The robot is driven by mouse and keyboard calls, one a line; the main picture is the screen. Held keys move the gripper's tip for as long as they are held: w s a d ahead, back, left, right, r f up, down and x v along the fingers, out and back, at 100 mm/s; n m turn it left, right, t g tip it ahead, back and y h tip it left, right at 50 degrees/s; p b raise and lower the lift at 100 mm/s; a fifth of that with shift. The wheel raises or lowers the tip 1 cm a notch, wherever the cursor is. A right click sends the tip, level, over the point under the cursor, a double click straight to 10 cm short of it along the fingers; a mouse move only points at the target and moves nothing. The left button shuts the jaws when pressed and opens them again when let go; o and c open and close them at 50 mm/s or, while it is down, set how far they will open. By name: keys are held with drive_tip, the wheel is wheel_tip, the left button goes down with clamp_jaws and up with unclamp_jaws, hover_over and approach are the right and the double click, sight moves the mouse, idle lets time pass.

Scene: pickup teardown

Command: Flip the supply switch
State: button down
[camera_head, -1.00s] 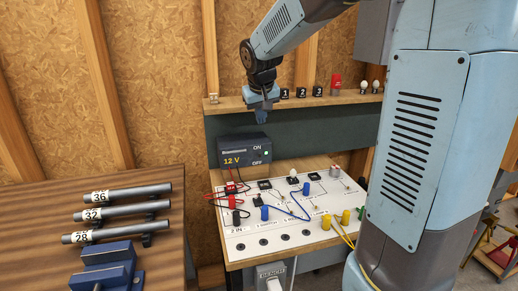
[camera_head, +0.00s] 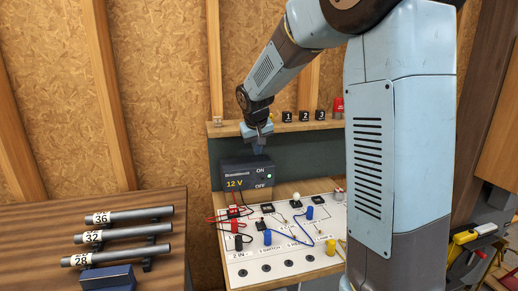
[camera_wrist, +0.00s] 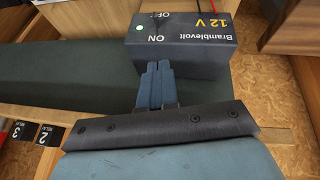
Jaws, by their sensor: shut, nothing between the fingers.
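The supply (camera_head: 236,182) is a dark box marked 12 V, ON and OFF, standing at the back of the white circuit board; a green light glows on its front. It also shows upside down in the wrist view (camera_wrist: 205,32). My gripper (camera_head: 260,151) points down just above the supply's top edge, near the ON end. In the wrist view its fingers (camera_wrist: 153,66) are together and empty, their tips close to the ON label. I cannot tell whether they touch the box.
The white board (camera_head: 290,247) carries wires, coloured plugs and several sockets. A wooden shelf (camera_head: 225,130) behind the supply holds numbered black blocks (camera_head: 304,116). A brown table (camera_head: 130,220) at left bears pipes marked 36, 32 and 28.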

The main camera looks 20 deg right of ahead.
hover_over(261, 177)
drive_tip(key=s+a, duration=0.1)
drive_tip(key=s, duration=0.1)
wheel_tip(261, 177, down, 8)
drive_tip(key=shift+s+d+f, duration=0.1)
drive_tip(key=shift+s+f, duration=0.05)
drive_tip(key=shift+f, duration=0.3)
drive_tip(key=shift+s+d+f, duration=0.1)
drive_tip(key=shift+s+f, duration=0.05)
drive_tip(key=shift+f, duration=0.3)
